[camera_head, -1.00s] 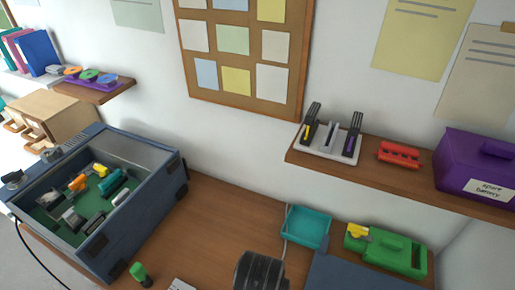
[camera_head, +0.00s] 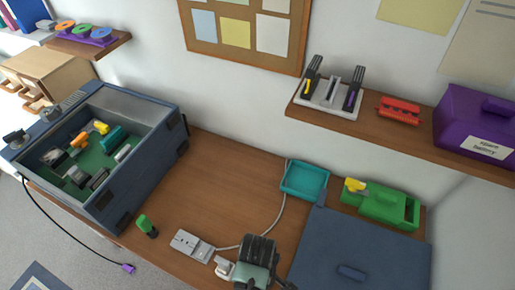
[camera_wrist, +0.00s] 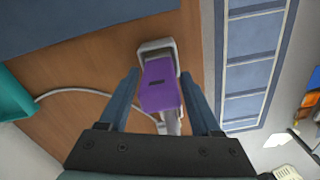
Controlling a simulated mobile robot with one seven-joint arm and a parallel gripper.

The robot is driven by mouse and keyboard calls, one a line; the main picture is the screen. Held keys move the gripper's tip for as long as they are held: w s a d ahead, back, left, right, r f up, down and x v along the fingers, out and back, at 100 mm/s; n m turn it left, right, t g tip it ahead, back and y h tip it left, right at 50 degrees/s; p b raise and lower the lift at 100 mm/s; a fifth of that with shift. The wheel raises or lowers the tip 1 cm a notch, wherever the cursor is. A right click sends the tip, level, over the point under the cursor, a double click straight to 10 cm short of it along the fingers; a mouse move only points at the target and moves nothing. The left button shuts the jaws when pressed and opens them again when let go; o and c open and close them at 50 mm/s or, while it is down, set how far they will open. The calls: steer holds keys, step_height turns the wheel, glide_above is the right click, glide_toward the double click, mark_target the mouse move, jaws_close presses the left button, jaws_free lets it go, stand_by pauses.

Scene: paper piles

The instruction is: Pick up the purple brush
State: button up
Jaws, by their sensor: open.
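A purple block-like piece (camera_wrist: 160,86) with a small dark slot, seemingly the purple brush, shows in the wrist view. It lies between the fingers of my gripper (camera_wrist: 158,76). The fingers are open on either side, with a gap visible; contact is not clear. A pale, rounded frame (camera_wrist: 157,46) shows behind the purple piece, and a grey metallic part (camera_wrist: 173,122) extends below it. In the head view my arm covers this spot at the bottom middle. A black tool with a purple stripe (camera_head: 354,90) stands in a white rack (camera_head: 320,110) on the shelf.
A white box (camera_head: 191,246) with a cable and a green-capped item (camera_head: 146,225) are on the desk. A teal tray (camera_head: 304,181), green case (camera_head: 382,206) and blue panel (camera_head: 360,250) are right. An open blue toolbox (camera_head: 150,160) stands left. The desk's middle is clear.

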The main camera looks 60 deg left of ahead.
steer(key=shift+f, duration=0.45)
steer(key=shift+c, duration=0.2)
jaws_close()
steer(key=shift+r, duration=0.15)
step_height(320, 180, up, 10)
steer(key=shift+f, duration=0.1)
stand_by(0.3)
